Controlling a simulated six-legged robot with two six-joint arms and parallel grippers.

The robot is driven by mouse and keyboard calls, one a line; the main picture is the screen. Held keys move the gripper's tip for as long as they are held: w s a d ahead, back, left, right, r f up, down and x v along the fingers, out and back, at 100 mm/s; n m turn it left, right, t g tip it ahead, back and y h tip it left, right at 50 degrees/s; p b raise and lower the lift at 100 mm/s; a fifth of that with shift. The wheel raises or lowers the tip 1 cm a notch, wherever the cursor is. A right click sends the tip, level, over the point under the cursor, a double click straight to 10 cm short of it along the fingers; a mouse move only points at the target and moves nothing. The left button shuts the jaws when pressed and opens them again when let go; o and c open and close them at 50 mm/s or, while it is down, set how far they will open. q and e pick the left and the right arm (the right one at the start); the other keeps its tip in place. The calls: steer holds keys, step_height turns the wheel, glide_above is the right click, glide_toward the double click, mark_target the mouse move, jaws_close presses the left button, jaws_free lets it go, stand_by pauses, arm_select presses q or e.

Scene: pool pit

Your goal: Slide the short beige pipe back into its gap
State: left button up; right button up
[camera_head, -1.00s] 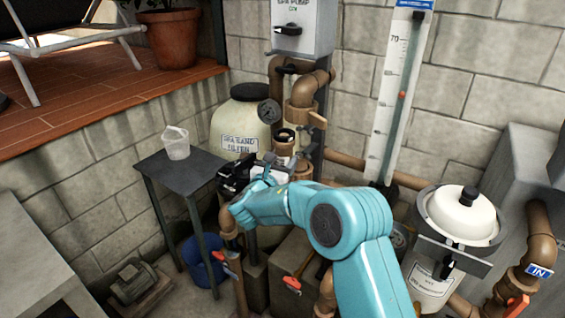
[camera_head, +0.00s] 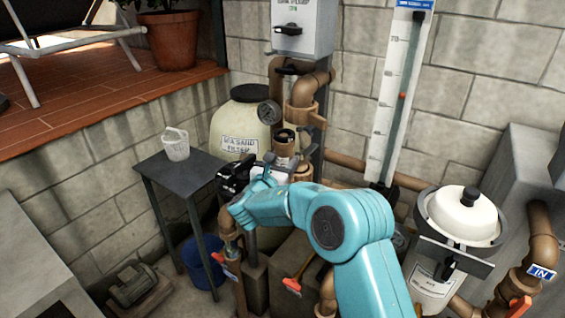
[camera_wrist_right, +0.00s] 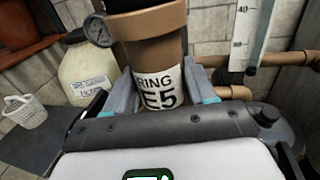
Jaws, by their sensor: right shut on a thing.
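The short beige pipe (camera_wrist_right: 160,50) stands upright between the fingers of my right gripper (camera_wrist_right: 160,90) in the wrist view. It bears a white label ending in "E5". The gripper is shut on it. In the head view the pipe (camera_head: 285,150) shows just past my right gripper (camera_head: 268,172), in front of the sand filter tank. Fixed brown pipework (camera_head: 304,92) rises behind and above it. The gap is not clearly visible, and I cannot tell whether the pipe lines up with it. My left gripper is not in view.
A pressure gauge (camera_head: 269,112) sits beside the cream filter tank (camera_head: 240,125). A dark side table (camera_head: 178,172) with a white basket (camera_head: 175,143) stands left. A blue bucket (camera_head: 204,262) is below.

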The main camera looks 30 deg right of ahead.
steer(key=shift+d, duration=0.2)
steer(key=shift+w+d, duration=0.3)
steer(key=shift+d, duration=0.35)
steer(key=shift+w+d+b, duration=0.15)
steer(key=shift+d+b, duration=0.15)
steer(key=shift+w+d, duration=0.1)
steer(key=shift+d, duration=0.15)
steer(key=shift+b, duration=0.35)
stand_by(0.3)
steer(key=shift+d, duration=0.1)
stand_by(0.5)
steer(key=shift+w+d, duration=0.15)
steer(key=shift+d, duration=0.2)
steer(key=shift+w+d, duration=0.3)
steer(key=shift+d, duration=0.3)
